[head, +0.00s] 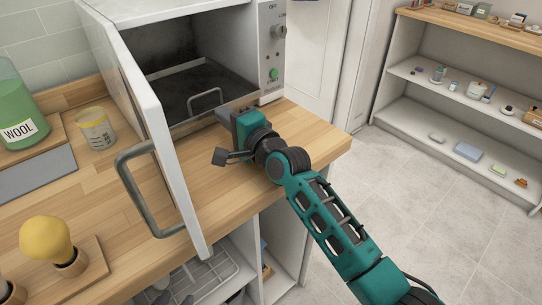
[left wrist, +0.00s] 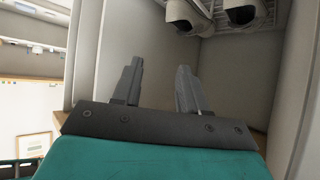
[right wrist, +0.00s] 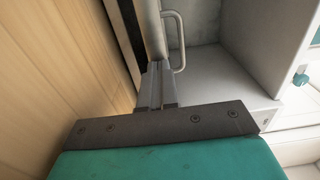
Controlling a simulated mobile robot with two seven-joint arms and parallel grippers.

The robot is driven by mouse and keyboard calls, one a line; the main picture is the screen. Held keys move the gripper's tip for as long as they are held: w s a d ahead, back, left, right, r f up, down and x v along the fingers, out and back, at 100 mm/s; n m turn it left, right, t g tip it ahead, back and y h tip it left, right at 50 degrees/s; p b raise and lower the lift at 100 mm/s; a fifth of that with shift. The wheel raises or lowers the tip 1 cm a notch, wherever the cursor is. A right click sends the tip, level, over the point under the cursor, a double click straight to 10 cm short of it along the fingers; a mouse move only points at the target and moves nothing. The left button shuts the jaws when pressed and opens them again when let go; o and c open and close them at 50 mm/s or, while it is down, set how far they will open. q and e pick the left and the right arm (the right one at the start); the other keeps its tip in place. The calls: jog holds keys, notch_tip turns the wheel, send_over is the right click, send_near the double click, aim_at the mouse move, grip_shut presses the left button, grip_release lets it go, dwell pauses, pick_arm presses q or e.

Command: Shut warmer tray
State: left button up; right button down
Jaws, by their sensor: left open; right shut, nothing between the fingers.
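The white warmer (head: 267,50) stands on the wooden counter with its hinged door (head: 150,105) swung open to the left. Its dark tray (head: 170,84) lies inside, and the tray's looped handle (head: 206,98) faces the opening. The handle also shows in the right wrist view (right wrist: 181,42). My right gripper (head: 224,115) is at the warmer's front edge, just right of the handle. Its fingers are shut and empty (right wrist: 158,75), close to the tray's front; contact is unclear. My left gripper (left wrist: 158,72) is open and empty in its wrist view, inside or facing a pale compartment; the head view does not show it.
The open door's large grey handle (head: 138,185) juts over the counter (head: 210,185). A green WOOL bottle (head: 20,105), a measuring cup (head: 96,130) and a yellow bulb-shaped object (head: 46,240) stand at the left. An open rack (head: 195,280) is below. Shelves (head: 415,95) stand at the right.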

jog(key=b+x, duration=0.1)
jog(key=x, duration=0.2)
jog(key=shift+w+a+f, duration=0.1)
jog(key=shift+w+a, duration=0.05)
jog(key=shift+w, duration=0.1)
jog(key=shift+w+a, duration=0.1)
jog(key=shift+w, duration=0.1)
pick_arm(q)
jog(key=shift+w+d+h, duration=0.3)
jog(key=shift+w+d, duration=0.05)
jog(key=shift+d, duration=0.3)
pick_arm(e)
jog(key=shift+r, duration=0.35)
jog(key=shift+r, duration=0.1)
